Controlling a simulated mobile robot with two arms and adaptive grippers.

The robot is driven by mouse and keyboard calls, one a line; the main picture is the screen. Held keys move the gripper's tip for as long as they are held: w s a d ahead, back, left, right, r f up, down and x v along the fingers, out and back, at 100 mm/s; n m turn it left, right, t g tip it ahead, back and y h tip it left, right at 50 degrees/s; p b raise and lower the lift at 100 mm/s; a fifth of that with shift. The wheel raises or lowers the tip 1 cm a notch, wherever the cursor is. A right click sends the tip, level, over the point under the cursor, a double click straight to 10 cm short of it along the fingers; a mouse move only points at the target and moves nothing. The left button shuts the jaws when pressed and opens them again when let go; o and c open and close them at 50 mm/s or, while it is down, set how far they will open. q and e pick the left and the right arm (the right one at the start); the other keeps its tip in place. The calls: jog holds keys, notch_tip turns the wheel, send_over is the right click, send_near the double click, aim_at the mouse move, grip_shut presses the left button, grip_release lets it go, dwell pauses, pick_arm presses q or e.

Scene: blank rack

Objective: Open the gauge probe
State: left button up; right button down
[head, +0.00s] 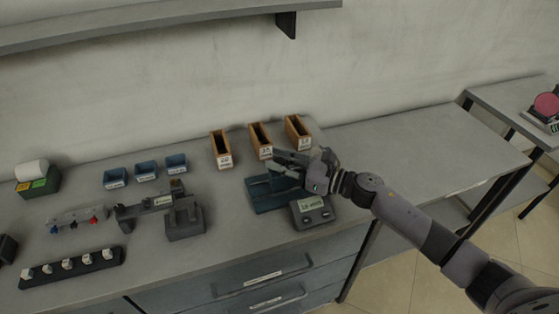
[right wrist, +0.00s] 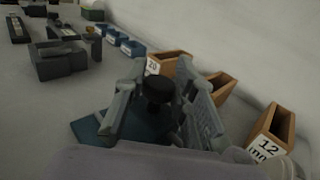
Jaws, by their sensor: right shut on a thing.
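The gauge stands near the front of the bench, with a dark blue-green base (head: 270,199) and a grey display unit (head: 312,211) showing a reading I cannot make out for sure. My right gripper (head: 286,167) reaches in from the right over the base and hides much of the gauge's upper part. In the right wrist view its two fingers stand on either side of a black round knob (right wrist: 158,88), and the gripper is shut on this probe knob. The blue base (right wrist: 88,129) shows below the fingers. My left gripper is not in view.
Several labelled wooden bins (head: 261,141) stand close behind the gauge. Small blue bins (head: 146,171), a grey fixture (head: 184,221) and a dark rack with white pieces (head: 72,267) are to the left. The bench right of the gauge is clear. A shelf (head: 150,20) hangs above.

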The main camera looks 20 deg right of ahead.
jog(key=shift+a, duration=0.1)
jog(key=shift+a, duration=1.05)
jog(key=c, duration=1.3)
grip_release()
jog(key=shift+c, duration=0.2)
jog(key=shift+d, duration=0.1)
jog(key=shift+s+d, duration=0.15)
jog(key=shift+s, duration=0.05)
jog(key=v, duration=1.1)
jog(key=shift+s+d, duration=0.15)
jog(key=shift+s, duration=0.05)
